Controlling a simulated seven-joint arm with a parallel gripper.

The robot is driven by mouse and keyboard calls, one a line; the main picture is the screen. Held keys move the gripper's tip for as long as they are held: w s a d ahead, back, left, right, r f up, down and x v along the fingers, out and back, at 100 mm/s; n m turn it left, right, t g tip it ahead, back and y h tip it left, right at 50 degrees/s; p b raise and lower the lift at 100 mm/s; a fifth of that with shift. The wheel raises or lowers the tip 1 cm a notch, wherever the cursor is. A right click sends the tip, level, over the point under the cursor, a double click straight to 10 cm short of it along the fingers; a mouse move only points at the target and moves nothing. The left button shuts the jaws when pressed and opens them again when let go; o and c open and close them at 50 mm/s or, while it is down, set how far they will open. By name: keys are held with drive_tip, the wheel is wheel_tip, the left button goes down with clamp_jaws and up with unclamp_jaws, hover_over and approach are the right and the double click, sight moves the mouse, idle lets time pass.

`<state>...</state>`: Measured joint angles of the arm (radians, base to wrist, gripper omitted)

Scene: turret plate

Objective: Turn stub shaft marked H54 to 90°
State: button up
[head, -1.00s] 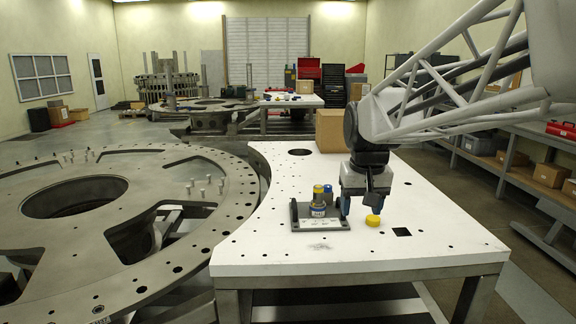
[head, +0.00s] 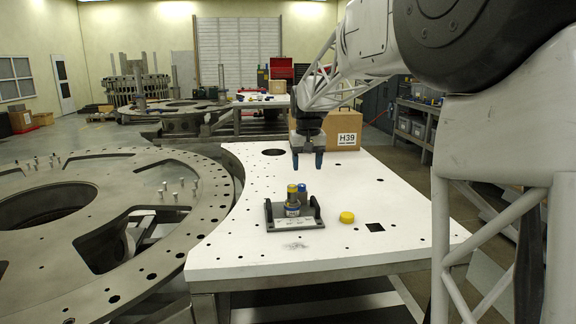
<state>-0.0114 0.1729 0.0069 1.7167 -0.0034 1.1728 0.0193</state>
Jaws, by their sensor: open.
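A dark grey fixture (head: 272,225) stands on the white table (head: 400,205). Between its upright sides sit a stub shaft with a yellow top (head: 292,199) and, behind it, a blue-topped piece (head: 303,189). A pale label shows on the fixture's front, but I cannot read H54 on anything here. My gripper (head: 307,160) points down with its two blue-grey fingers apart. It is empty and in the air, behind and above the fixture, apart from it. A yellow cap (head: 347,217) lies on the table to the right of the fixture.
A cardboard box marked H39 (head: 347,139) stands at the table's back edge, close behind my gripper. A large metal ring plate (head: 130,275) with upright pins lies to the left.

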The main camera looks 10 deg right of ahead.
hover_over(292, 186)
drive_tip(key=shift+g, duration=0.4)
wheel_tip(292, 186, down, 8)
drive_tip(key=shift+w+d+r, duration=0.1)
drive_tip(key=shift+w, duration=0.05)
drive_tip(key=shift+f, duration=0.2)
drive_tip(key=shift+f, duration=4.3)
drive_tip(key=c, duration=0.7)
